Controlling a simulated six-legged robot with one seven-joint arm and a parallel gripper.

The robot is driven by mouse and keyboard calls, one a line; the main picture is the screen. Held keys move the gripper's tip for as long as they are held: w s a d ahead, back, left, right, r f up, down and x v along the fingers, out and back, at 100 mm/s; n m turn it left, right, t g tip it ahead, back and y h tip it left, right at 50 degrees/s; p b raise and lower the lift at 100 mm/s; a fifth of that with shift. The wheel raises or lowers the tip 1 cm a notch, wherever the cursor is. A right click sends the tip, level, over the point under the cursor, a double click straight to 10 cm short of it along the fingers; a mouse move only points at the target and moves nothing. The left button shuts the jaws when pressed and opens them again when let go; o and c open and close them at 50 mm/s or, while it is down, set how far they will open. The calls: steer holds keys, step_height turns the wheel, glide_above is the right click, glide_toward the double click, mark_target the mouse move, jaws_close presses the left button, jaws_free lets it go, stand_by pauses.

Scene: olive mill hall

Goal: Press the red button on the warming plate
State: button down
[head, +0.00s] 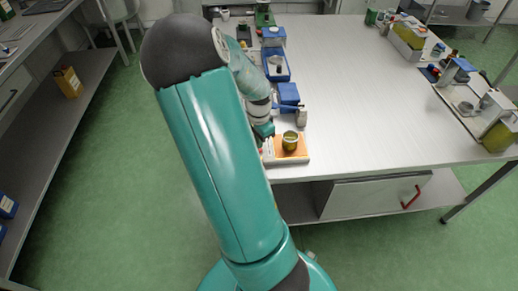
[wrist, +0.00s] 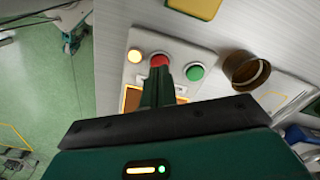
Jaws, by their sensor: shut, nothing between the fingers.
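The warming plate shows in the wrist view as a pale control panel (wrist: 205,58). My gripper (wrist: 159,75) is shut and empty. Its fingertips lie over the near side of the red button; I cannot tell whether they touch it. An orange-edged area of the panel is partly hidden behind the fingers. In the head view the orange-topped plate (head: 299,157) sits at the bench's near left corner with a jar (head: 290,141) on it.
An open brown-rimmed round vessel (wrist: 246,71) stands right of the green button. Blue devices (head: 288,95) line the bench's left side behind the plate. The middle of the bench (head: 350,80) is clear. More equipment (head: 465,100) stands at its right edge.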

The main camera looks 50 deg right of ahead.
steer(key=shift+f, duration=0.85)
steer(key=shift+r, duration=3.05)
